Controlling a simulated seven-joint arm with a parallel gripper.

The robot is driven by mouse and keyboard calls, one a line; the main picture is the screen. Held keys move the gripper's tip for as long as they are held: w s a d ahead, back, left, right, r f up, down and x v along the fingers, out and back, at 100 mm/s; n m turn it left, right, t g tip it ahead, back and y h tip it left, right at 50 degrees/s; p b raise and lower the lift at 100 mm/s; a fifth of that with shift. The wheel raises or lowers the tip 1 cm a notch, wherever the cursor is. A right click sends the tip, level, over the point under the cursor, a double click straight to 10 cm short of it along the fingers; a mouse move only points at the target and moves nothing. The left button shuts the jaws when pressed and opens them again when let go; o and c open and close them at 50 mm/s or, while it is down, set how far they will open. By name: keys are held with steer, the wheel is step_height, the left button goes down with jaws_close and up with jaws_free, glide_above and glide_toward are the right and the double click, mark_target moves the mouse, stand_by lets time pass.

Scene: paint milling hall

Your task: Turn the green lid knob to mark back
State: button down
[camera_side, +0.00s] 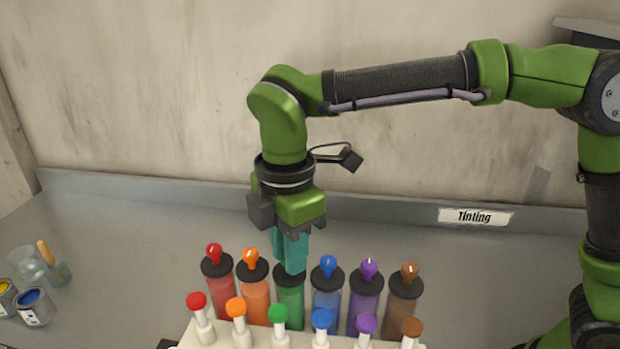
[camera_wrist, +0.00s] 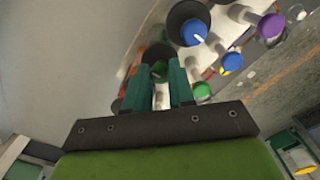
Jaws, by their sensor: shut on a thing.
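The green canister (camera_side: 290,302) with a black lid stands in the back row, between the orange and blue ones. My gripper (camera_side: 291,266) points down over it, its teal fingers shut on the lid knob. The fingers hide the knob in the side view. The mark the knob points to cannot be made out.
The orange canister (camera_side: 256,300) and blue canister (camera_side: 326,300) stand close on either side, with knobs on their lids. A front row holds white plungers with coloured tops, including a green one (camera_side: 279,313). Paint tins (camera_side: 33,306) and a glass jar (camera_side: 59,272) stand far left.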

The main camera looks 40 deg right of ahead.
steer(key=shift+r, duration=0.1)
steer(key=c, duration=1)
jaws_free()
steer(key=shift+o, duration=0.2)
step_height(320, 180, up, 17)
